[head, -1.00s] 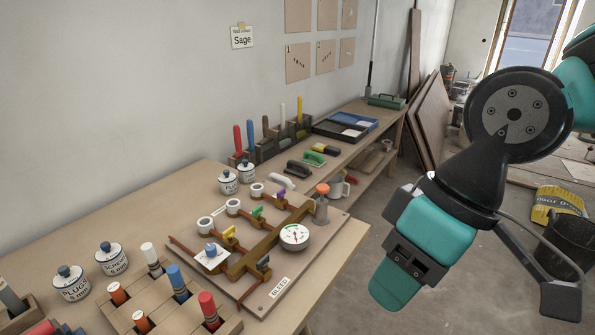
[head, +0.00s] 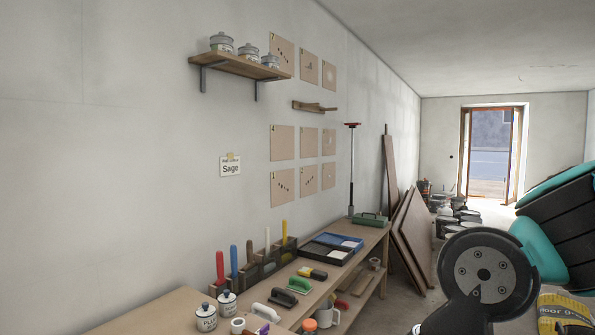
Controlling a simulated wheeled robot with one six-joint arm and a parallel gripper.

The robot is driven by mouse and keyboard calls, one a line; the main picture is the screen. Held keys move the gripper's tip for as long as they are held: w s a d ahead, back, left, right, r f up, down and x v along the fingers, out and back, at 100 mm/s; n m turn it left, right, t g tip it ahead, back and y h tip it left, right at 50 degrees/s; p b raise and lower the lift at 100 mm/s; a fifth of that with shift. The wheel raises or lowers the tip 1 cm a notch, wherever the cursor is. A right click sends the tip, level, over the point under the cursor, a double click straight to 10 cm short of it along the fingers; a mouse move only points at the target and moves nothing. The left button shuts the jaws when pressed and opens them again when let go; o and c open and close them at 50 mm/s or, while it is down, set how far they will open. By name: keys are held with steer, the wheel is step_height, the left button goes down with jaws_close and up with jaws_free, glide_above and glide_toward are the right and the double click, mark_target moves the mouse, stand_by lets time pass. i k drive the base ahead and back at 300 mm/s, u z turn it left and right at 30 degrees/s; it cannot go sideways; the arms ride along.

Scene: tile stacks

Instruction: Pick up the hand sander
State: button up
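A row of handled hand tools lies on the far bench: one with a white handle (head: 266,311), one black (head: 282,297), one with a green handle (head: 299,285) and one yellow and black (head: 312,273). The hand sander looks to be among these, but they are too small to tell which it is. All lie apart from my arm, which shows at the lower right. My gripper is out of view below the bottom edge, so its state is hidden.
Behind the tools stands a holder with upright coloured handles (head: 268,264). Blue and black trays (head: 331,247) and a green box (head: 369,219) lie farther along. Brown boards (head: 411,225) lean beyond the bench.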

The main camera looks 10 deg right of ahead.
mark_target(285, 299)
steer(key=z, duration=1.05)
steer(key=i, duration=3.15)
steer(key=u, duration=3.6)
